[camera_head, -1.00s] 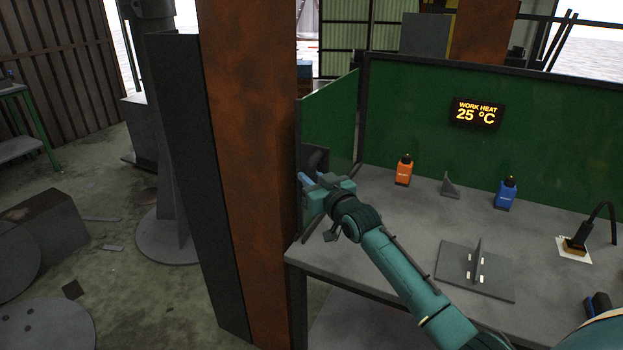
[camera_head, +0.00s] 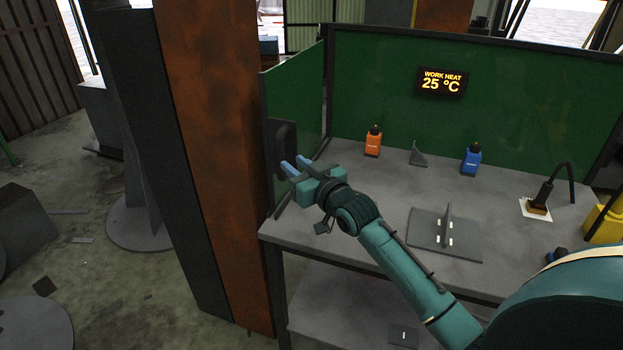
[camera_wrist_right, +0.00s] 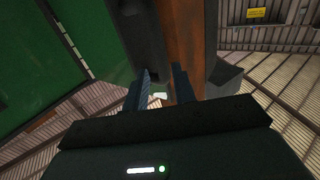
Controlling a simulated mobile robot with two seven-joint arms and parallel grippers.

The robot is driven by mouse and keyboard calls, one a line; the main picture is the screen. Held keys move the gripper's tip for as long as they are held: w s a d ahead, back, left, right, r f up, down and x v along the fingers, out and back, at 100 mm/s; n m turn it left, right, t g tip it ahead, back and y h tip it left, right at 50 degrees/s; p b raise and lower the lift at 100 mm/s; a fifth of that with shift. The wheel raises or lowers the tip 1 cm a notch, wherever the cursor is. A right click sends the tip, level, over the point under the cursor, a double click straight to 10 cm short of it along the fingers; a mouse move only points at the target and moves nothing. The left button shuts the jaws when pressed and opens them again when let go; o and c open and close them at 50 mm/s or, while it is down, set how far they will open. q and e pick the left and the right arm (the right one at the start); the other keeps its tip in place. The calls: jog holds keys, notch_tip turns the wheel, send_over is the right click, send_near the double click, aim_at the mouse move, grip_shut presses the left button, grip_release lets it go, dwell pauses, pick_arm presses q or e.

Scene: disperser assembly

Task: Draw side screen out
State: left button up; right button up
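The side screen (camera_head: 296,98) is a green panel at the left end of the workbench, with a dark handle (camera_head: 284,142) on its face. In the right wrist view the green panel (camera_wrist_right: 45,55) fills the left side. My right gripper (camera_head: 295,167) is just below and to the right of the handle in the head view. Its two blue fingers are apart with a gap between them; I see nothing held in it. In the right wrist view the open fingers (camera_wrist_right: 160,82) point toward a dark upright shape. Contact with the handle cannot be made out. My left gripper is not in view.
A rusty orange column (camera_head: 212,150) stands just left of the screen. The workbench (camera_head: 390,200) carries an orange bottle (camera_head: 373,142), a blue bottle (camera_head: 471,159), a plate with an upright fin (camera_head: 445,235) and a black-necked tool (camera_head: 545,195).

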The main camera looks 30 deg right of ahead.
jog(key=s, duration=0.4)
jog(key=s+d, duration=0.1)
jog(key=s, duration=0.1)
dwell(0.3)
jog(key=s+a+f+g, duration=0.2)
jog(key=s+a+f, duration=0.2)
jog(key=s+f, duration=0.4)
jog(key=s+a+f+n+g, duration=0.1)
jog(key=s+a+f+g, duration=0.1)
jog(key=s+a+f, duration=0.3)
jog(key=s+a+f+g, duration=0.3)
jog(key=s+a+f, duration=0.2)
jog(key=s+f, duration=0.6)
jog(key=shift+s+f+y, duration=0.15)
jog(key=shift+s+y, duration=0.25)
jog(key=shift+s, duration=0.1)
